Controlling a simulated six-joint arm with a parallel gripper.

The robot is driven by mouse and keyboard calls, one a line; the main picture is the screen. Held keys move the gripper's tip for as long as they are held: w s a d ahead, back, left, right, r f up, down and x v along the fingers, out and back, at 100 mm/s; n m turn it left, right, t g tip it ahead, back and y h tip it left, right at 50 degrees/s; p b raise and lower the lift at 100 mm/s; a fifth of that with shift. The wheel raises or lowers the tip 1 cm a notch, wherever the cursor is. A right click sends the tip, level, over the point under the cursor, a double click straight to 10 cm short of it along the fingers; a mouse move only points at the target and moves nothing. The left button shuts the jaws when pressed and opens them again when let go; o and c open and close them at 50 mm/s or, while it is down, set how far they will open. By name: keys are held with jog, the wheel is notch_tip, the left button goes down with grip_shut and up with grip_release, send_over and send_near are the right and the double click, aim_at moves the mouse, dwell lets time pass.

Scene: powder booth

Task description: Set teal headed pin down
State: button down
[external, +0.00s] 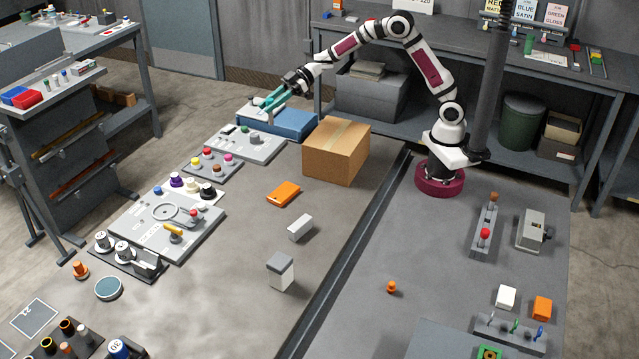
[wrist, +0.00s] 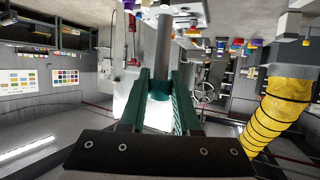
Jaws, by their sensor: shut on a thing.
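My gripper (external: 268,100) is at the end of the outstretched arm, above the far left side of the workbench, near a grey panel with knobs (external: 270,148) and a blue tray (external: 290,124). In the wrist view its two green fingers (wrist: 161,88) are shut on the teal headed pin. The pin's teal head (wrist: 159,88) sits between the fingers and its grey shank (wrist: 164,42) extends away from them. In the external view the pin is small and hard to separate from the gripper. I cannot tell whether its tip touches anything.
A cardboard box (external: 336,152) stands to the right of the gripper. A board of coloured knobs (external: 212,163) and a grey fixture plate (external: 163,222) lie nearer the camera. An orange block (external: 283,194) and grey blocks stand mid-bench. The bench's front middle is largely clear.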

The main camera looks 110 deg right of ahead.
jog(key=s+d+f, duration=0.3)
jog(key=d+f, duration=0.2)
jog(key=shift+m+h, duration=0.4)
jog(key=w+a+f, duration=0.2)
jog(key=w+f, duration=0.1)
jog(key=w+a+f, duration=0.2)
jog(key=a+f, duration=0.1)
jog(key=f, duration=0.1)
jog(key=w+a+f, duration=0.3)
jog(key=shift+w+a+f, duration=0.15)
jog(key=shift+w, duration=0.15)
jog(key=shift+f, duration=0.4)
jog(key=shift+f, duration=0.15)
jog(key=c, duration=0.6)
grip_release()
